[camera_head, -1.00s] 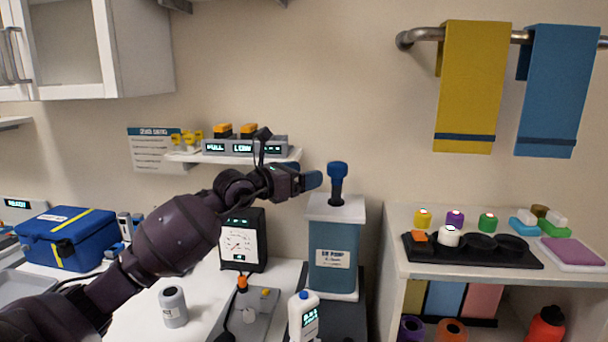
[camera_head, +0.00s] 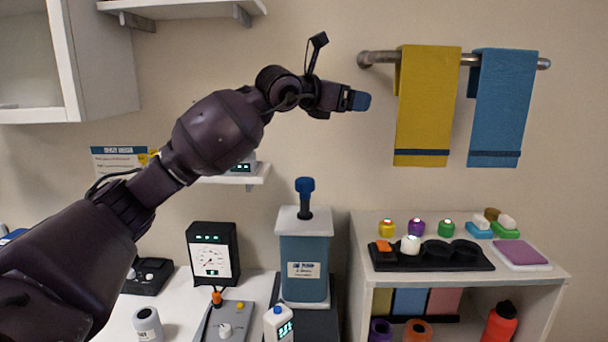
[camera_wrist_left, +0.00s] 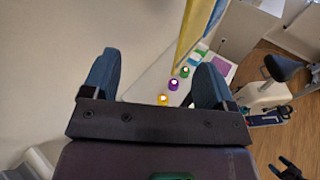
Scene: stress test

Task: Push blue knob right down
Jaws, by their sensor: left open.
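The blue knob (camera_head: 305,185) tops a dark stem that stands up out of the white lid of a blue-grey pump box (camera_head: 304,265). A length of the stem shows between knob and lid. My left gripper (camera_head: 360,101) is above and to the right of the knob, well clear of it, pointing right in front of the wall. In the left wrist view its two blue fingers (camera_wrist_left: 157,80) are spread apart with nothing between them. The knob is not seen in the left wrist view.
A gauge box (camera_head: 212,255) stands left of the pump. A white bottle (camera_head: 279,324) stands in front of it. A shelf unit (camera_head: 360,228) at the right carries a black tray (camera_head: 470,262) and coloured pots. Yellow (camera_head: 427,105) and blue (camera_head: 502,105) towels hang near my left gripper.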

